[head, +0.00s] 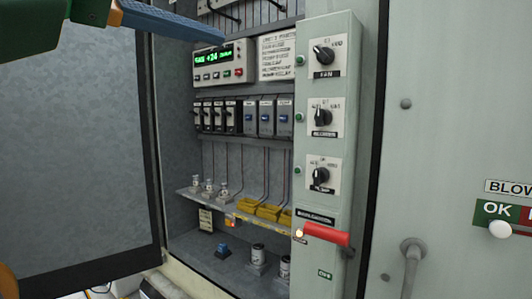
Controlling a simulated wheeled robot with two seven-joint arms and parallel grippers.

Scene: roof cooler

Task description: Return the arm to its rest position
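My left arm comes in at the top left. Its gripper (215,34) shows a long blue finger pointing right, in front of the upper left part of an open control cabinet (338,200). The top of the gripper is cut off by the picture edge, so I cannot tell whether it is open or shut. I see no object held in the visible part. My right gripper is not in view.
A grey door panel (70,160) stands open at the left. The cabinet has a lit green display (214,57), breakers (216,117), three black rotary knobs (323,55) and a red handle (325,235). A pale panel (455,110) with a pipe handle (411,262) fills the right.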

